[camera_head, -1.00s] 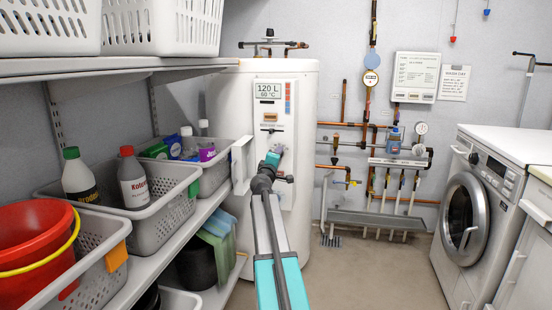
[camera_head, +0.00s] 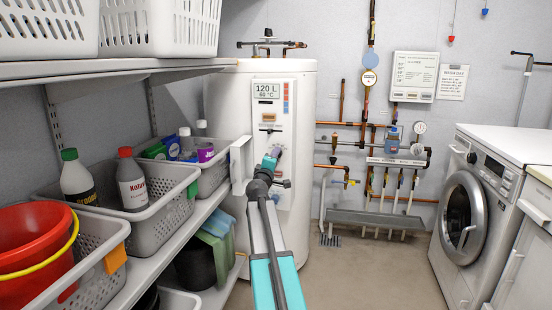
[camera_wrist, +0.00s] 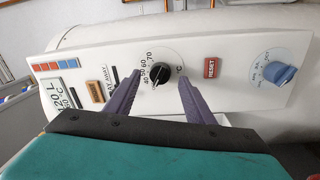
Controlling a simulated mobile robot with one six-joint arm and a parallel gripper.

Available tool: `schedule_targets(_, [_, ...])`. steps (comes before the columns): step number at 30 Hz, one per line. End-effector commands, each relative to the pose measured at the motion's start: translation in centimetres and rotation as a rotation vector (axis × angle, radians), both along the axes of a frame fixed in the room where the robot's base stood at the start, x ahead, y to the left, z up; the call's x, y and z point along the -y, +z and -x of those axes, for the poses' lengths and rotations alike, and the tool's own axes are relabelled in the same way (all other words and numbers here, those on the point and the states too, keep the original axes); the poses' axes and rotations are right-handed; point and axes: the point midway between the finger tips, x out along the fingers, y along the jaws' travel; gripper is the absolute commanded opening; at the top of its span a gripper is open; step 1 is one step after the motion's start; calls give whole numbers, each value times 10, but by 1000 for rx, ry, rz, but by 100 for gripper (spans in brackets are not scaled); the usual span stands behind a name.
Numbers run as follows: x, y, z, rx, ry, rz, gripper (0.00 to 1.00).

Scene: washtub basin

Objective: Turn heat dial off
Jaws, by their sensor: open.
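The water heater (camera_head: 305,200) is a tall white tank with a control panel on its front. In the wrist view, a round dial with a black knob (camera_wrist: 161,75) and a 40 to 70 °C scale sits on the white panel (camera_wrist: 232,55). My gripper (camera_wrist: 157,82) is open, with its two purple fingers on either side of this dial. Whether the fingers touch the panel cannot be told. A blue dial (camera_wrist: 281,74) with markings around it lies further right on the panel.
In the wrist view, a red RESET button (camera_wrist: 212,67) lies between the dials, and an orange button (camera_wrist: 95,92) is to the left. Shelves with grey baskets (camera_head: 150,200) stand left of my arm. A washing machine (camera_head: 465,215) stands right, with free floor between.

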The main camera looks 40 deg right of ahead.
Motion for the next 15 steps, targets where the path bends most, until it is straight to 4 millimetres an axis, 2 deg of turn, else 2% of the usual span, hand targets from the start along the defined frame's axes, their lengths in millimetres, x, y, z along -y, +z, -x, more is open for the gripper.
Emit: schedule_targets(15, [-44, -3, 28, 0, 0, 0, 49])
